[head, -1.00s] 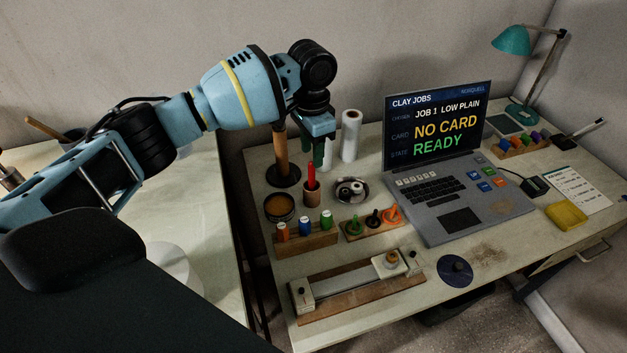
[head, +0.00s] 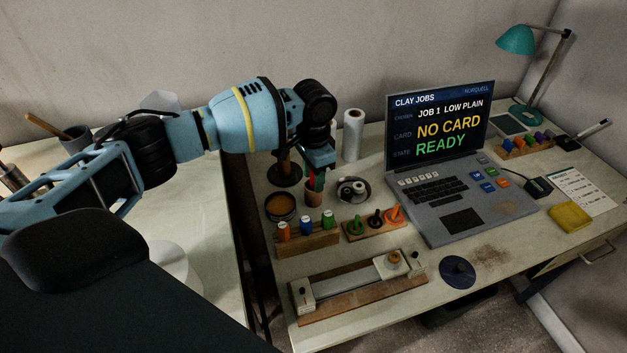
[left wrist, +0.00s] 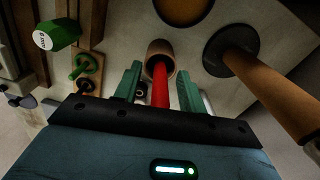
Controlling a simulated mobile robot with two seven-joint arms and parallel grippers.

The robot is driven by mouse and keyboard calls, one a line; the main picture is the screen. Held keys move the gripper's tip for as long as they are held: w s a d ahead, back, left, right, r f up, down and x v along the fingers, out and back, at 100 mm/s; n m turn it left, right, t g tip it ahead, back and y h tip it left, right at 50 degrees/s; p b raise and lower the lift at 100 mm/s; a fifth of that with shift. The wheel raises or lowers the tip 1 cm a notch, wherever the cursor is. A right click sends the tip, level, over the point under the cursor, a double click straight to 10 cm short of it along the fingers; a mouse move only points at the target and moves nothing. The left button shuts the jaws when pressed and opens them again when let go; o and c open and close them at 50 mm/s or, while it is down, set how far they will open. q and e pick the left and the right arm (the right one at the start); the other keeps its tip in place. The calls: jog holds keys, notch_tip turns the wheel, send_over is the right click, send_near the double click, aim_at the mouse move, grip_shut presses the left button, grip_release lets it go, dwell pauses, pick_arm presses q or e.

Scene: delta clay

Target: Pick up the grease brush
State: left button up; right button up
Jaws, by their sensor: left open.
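The brush shows as a red handle (left wrist: 160,88) standing in a small brown wooden cup (head: 313,193), which also shows in the left wrist view (left wrist: 153,48). Its lower end is hidden inside the cup. My left gripper (head: 318,180) is above the cup, pointing down. In the left wrist view its green fingers (left wrist: 159,78) are open, one on each side of the red handle, with gaps between. In the head view the gripper hides most of the handle. My right gripper is not in view.
A wooden post on a black base (head: 284,175) stands close behind the cup. A round tin of amber stuff (head: 280,206), a metal dish (head: 353,189), a white roll (head: 353,135) and a block of coloured pegs (head: 307,243) surround it. The laptop (head: 440,160) stands right.

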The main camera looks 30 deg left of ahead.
pick_arm(q)
grip_shut()
